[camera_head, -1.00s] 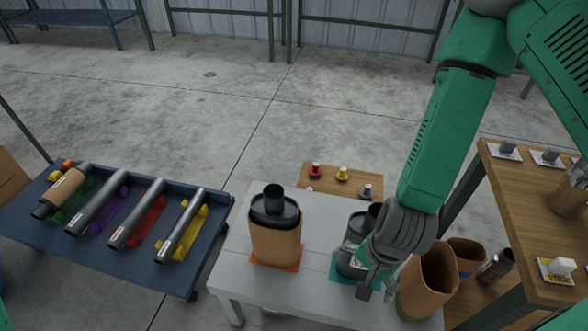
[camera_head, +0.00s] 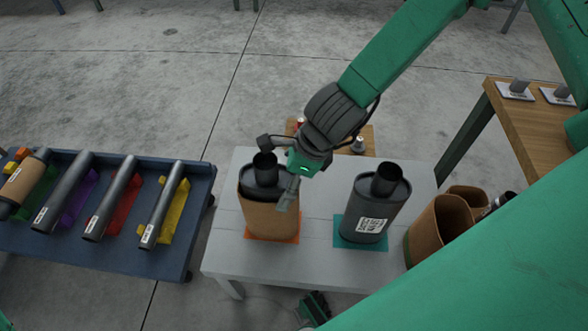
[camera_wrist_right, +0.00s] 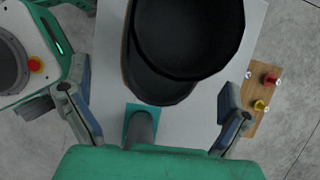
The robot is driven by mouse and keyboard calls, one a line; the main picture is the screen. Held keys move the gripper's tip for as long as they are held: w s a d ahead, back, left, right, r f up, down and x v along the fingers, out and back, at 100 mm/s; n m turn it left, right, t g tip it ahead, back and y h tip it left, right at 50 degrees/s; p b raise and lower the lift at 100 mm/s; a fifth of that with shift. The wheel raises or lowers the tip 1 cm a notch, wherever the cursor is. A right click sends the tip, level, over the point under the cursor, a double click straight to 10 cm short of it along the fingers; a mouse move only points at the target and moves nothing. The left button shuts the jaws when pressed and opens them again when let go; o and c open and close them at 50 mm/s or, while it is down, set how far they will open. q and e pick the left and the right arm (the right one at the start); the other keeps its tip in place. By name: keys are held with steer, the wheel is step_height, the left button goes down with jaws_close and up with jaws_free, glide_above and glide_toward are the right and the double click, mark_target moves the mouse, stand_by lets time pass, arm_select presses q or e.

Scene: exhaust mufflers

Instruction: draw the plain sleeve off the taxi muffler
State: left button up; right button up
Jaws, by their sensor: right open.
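A dark oval muffler (camera_head: 266,178) with a short top pipe stands upright on the orange mat (camera_head: 283,238). A plain brown sleeve (camera_head: 268,218) is around its body, and the dark top rises above the sleeve's rim. My right gripper (camera_head: 276,172) is open at this muffler's top, with fingers on either side of the pipe; contact is unclear. In the right wrist view a dark muffler (camera_wrist_right: 190,40) fills the space ahead of the open fingers, with brown sleeve edge at its left. A second, unsleeved muffler (camera_head: 378,200) with a white label stands on the teal mat (camera_head: 345,234). My left gripper is not clearly in view.
The pale table (camera_head: 225,258) has bare room between the mufflers. Loose brown sleeves (camera_head: 436,225) stand at its right. A blue cart (camera_head: 150,268) with several pipes in coloured holders is at left. A low wooden stand (camera_wrist_right: 262,100) with coloured knobs is behind.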

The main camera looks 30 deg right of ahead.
mark_target(271, 207)
steer(key=b+x, duration=0.1)
steer(key=x, duration=0.2)
steer(key=shift+d+f, duration=0.1)
steer(key=shift+f, duration=0.2)
steer(key=shift+w+f, duration=0.1)
steer(key=shift+f, duration=0.05)
steer(key=shift+a, duration=0.35)
steer(key=shift+c, duration=0.5)
steer(key=shift+d, duration=0.1)
steer(key=c, duration=1.1)
